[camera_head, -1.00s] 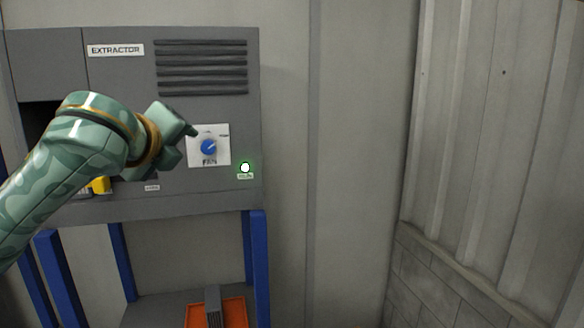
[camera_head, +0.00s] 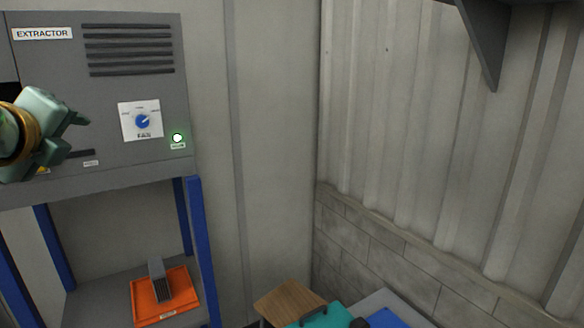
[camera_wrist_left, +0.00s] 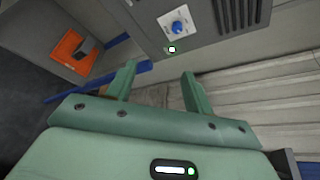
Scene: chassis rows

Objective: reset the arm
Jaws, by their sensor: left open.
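My left gripper (camera_head: 80,135) is at the left edge of the head view, in front of the grey extractor panel (camera_head: 105,180). It is open and empty, left of the fan dial and apart from it. In the left wrist view its two green fingers (camera_wrist_left: 160,76) stand apart with nothing between them. The blue fan knob (camera_head: 142,121) sits on a white plate; it also shows in the left wrist view (camera_wrist_left: 178,27). A lit indicator (camera_head: 177,138) with a green glow is to its right. My right gripper is not in view.
An orange tray (camera_head: 142,313) with a grey block (camera_head: 157,276) stands on the shelf below, between blue posts (camera_head: 202,250). A wooden board (camera_head: 287,302) and a teal thing (camera_head: 318,317) show at bottom. A dark bracket (camera_head: 487,50) juts out at upper right.

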